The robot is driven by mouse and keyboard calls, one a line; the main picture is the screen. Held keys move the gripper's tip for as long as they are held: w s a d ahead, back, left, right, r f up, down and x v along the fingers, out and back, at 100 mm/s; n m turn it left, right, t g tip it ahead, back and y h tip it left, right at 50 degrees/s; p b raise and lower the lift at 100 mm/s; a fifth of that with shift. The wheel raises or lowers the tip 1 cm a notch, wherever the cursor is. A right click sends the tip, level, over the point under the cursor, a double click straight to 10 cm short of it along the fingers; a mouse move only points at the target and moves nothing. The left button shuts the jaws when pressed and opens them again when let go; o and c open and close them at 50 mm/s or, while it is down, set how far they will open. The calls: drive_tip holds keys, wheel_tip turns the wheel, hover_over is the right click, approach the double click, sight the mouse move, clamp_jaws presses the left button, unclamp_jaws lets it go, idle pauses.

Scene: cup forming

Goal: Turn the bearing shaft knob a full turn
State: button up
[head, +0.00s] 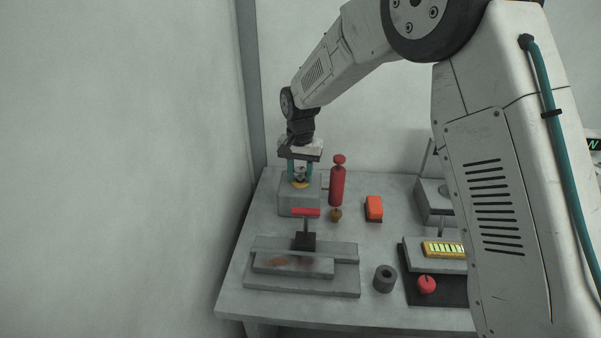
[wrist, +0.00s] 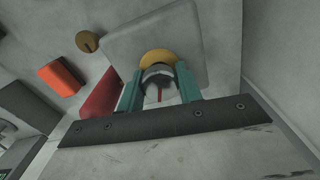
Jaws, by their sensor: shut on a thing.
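The bearing shaft knob (wrist: 158,76) is a grey rounded knob with a red line on it, above a yellow disc (wrist: 157,57) on a grey block (head: 299,200). In the head view the knob is small between the fingers. My gripper (wrist: 160,88) points straight down over the block with a teal finger on each side of the knob, shut on it. It also shows in the head view (head: 300,172). The red line points toward the gripper's palm in the wrist view. Part of the knob is hidden by the fingers.
A red cylinder (head: 337,185) stands close right of the block. A small brown knob (head: 336,214), an orange box (head: 374,207) and a red-handled press (head: 305,240) are near. A dark grey ring (head: 385,278) and a red knob (head: 427,284) sit front right. A wall rises behind.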

sight(300, 170)
drive_tip(key=n, duration=0.4)
drive_tip(key=shift+n, duration=0.4)
drive_tip(key=o, duration=1)
drive_tip(key=shift+r, duration=0.15)
wheel_tip(300, 170, up, 8)
drive_tip(key=shift+f, duration=0.2)
